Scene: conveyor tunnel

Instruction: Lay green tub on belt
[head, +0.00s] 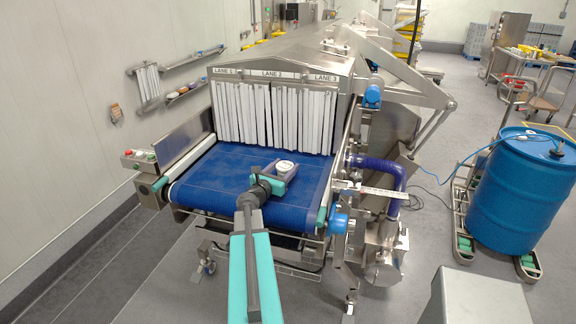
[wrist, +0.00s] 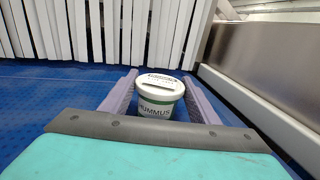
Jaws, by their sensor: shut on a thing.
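The tub (head: 285,167) is a small white pot with a white lid, upright over the blue belt (head: 222,176), in front of the strip curtain. In the wrist view, the tub (wrist: 158,97) shows a green band and the word HUMMUS. My gripper (head: 281,173) is shut on the tub, with one purple-grey finger on each side; its fingers also show in the wrist view (wrist: 160,82). The tub's base is hidden behind the gripper body, so I cannot tell whether it touches the belt.
White curtain strips (head: 270,115) hang across the tunnel mouth under signs for lanes 1, 2 and 3. A metal side wall (head: 170,140) stands along the left of the belt. The belt around the tub is bare. A blue drum (head: 513,195) stands at right.

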